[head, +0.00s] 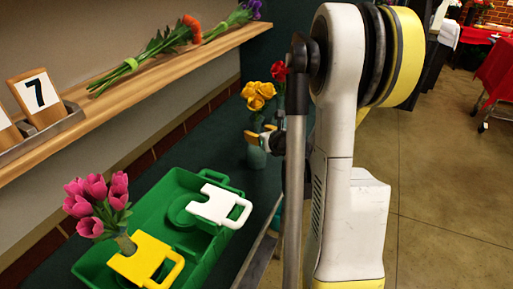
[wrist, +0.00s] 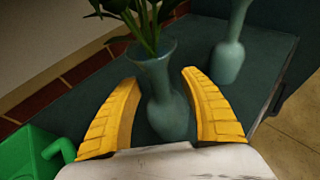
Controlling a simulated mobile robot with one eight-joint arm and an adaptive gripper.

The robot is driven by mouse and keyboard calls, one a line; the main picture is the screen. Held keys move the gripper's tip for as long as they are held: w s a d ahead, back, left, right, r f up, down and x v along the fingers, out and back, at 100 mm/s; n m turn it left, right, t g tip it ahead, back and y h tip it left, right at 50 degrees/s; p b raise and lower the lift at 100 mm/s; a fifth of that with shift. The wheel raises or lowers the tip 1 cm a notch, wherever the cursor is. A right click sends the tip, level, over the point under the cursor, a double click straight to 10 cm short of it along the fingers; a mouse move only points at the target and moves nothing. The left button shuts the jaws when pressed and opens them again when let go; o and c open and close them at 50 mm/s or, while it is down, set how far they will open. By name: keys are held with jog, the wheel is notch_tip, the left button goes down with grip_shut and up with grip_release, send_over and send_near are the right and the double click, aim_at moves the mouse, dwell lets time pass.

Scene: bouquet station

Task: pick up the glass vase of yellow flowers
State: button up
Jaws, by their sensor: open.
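The glass vase (head: 256,156) of yellow flowers (head: 258,94) stands upright on the dark green counter. In the wrist view, the grey-green vase (wrist: 161,92) is between the two yellow fingers of my gripper (wrist: 160,76). My gripper is open, with a visible gap on each side of the vase. Leaves and stems (wrist: 140,22) show above its rim; the blooms are outside this view. In the head view, my gripper (head: 262,133) is at the vase's upper part and hides some of it.
A second vase (wrist: 230,50) stands behind and to the right, with red flowers (head: 279,71) in the head view. A green tray (head: 95,263) with a yellow and a white holder is at front left, with pink flowers (head: 97,200). A wooden shelf (head: 110,98) runs along the wall.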

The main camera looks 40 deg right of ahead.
jog(key=shift+w+d+f, duration=0.15)
jog(key=shift+w+f, duration=0.1)
jog(key=shift+w, duration=0.25)
jog(key=shift+r, duration=0.1)
grip_shut()
